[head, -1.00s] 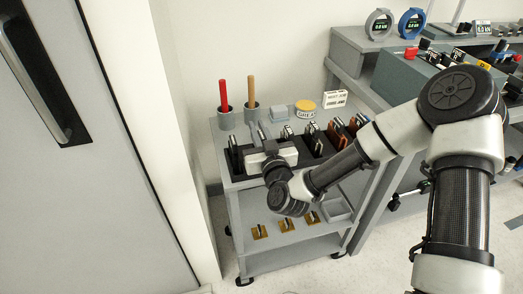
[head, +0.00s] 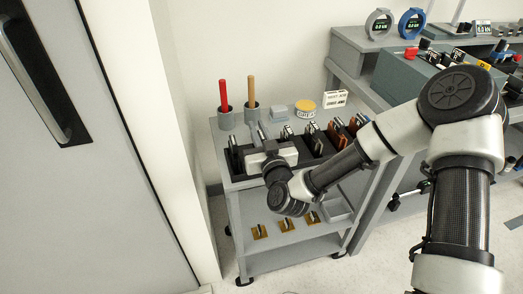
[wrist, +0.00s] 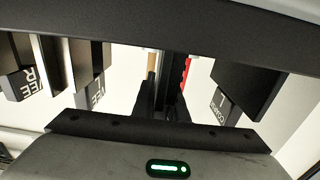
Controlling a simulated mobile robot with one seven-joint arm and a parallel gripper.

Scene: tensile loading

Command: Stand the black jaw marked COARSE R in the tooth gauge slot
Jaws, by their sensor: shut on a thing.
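In the head view my gripper (head: 268,158) is at the front left of a black rack (head: 315,161) on the grey cart. In the wrist view its fingers (wrist: 166,95) are shut on a dark, narrow jaw (wrist: 168,68). The marking on this held jaw is hidden, so I cannot read whether it is COARSE R. A black jaw (wrist: 223,102) marked L, with a word that looks like COARSE, is to the right of the fingers. Jaws marked L (wrist: 96,90) and R (wrist: 30,82) are to the left. I cannot pick out the tooth gauge slot.
Behind the rack stand two cups with a red handle (head: 223,95) and a wooden handle (head: 250,88), and a yellow-lidded tin (head: 305,106). Brown-sided jaws (head: 336,136) stand to the right. The lower shelf (head: 262,262) holds small brass pieces. A wall is close on the left.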

